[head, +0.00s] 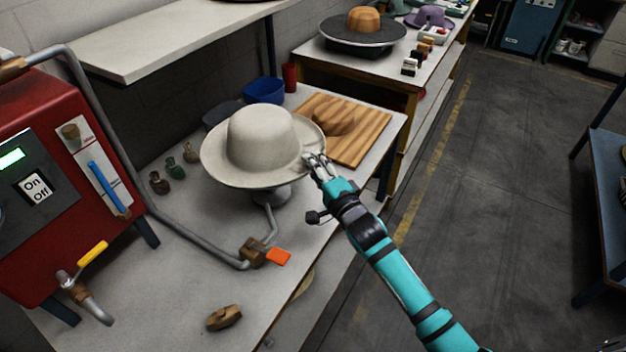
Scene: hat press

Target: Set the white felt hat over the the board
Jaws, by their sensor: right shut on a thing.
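The white felt hat (262,140) has a wide brim and a rounded crown. It sits upright over a grey stand on the workbench. My right gripper (314,165) is shut on the right edge of its brim. The wooden board (366,146) lies on the bench just behind and to the right of the hat. My left gripper does not show.
A red machine (45,190) with levers stands at the left. A bent metal pipe with an orange-handled valve (277,257) runs across the bench. A brown block (224,317) lies in front.

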